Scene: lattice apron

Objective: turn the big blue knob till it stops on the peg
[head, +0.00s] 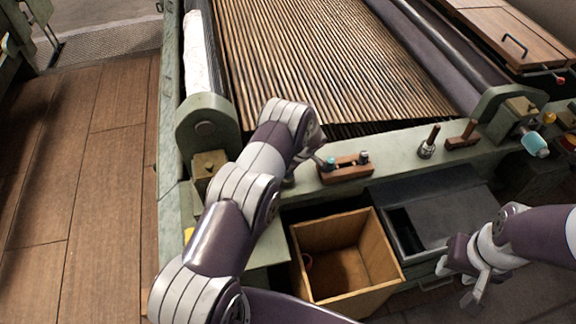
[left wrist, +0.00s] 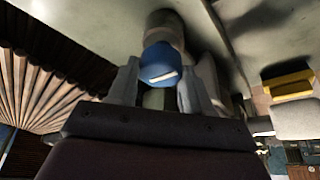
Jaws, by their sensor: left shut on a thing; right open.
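The blue knob (left wrist: 160,64) with a white mark on its face shows in the left wrist view, on a grey round mount. My left gripper (left wrist: 158,88) has one finger on each side of it and is shut on it. In the head view my left arm reaches over the green-grey front rail and hides most of that gripper and the knob. I cannot make out the peg. My right gripper (head: 474,280) is open and empty at the lower right, apart from the machine.
The slatted lattice apron (head: 310,60) lies behind the front rail (head: 400,152). A brown block (head: 346,170) with small fittings, a wooden-handled tool (head: 429,142) and a light blue cylinder (head: 535,144) are along the rail. An open wooden box (head: 378,250) and a grey tray (head: 440,205) stand in front.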

